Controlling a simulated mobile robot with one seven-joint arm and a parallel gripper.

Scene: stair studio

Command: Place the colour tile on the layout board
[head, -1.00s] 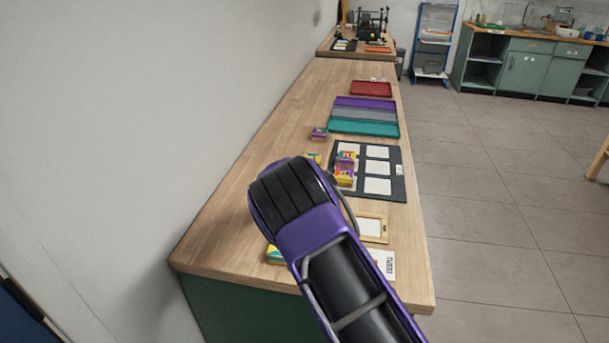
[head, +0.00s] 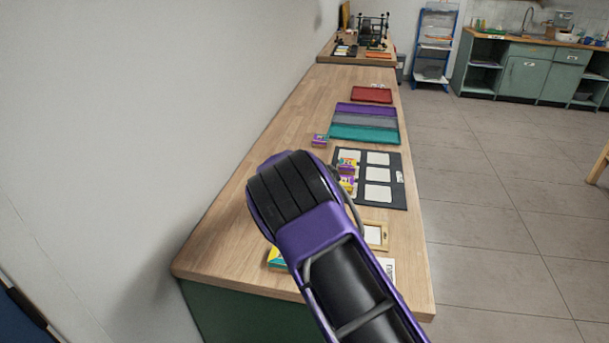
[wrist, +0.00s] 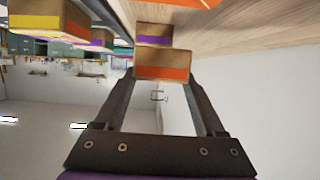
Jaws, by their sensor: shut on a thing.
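In the wrist view, which looks upside down, my gripper (wrist: 162,80) is shut on a small cardboard-brown tile with an orange band (wrist: 163,68). A similar tile with a purple band (wrist: 155,36) shows just beyond it. In the head view, my purple and black arm hides the gripper and may hide the held tile. The dark layout board (head: 399,196) lies on the bench with pale rectangular cells. Two colourful tiles, an upper one (head: 346,164) and a lower one (head: 347,184), show over its left side; I cannot tell whether they touch it.
Purple, grey and teal trays (head: 365,133) and a red tray (head: 371,95) lie farther along the wooden bench. A purple-topped block (head: 320,140) sits left of the board. A yellow block (head: 277,258) and a wooden frame (head: 384,236) are partly hidden by my arm. The wall borders the left.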

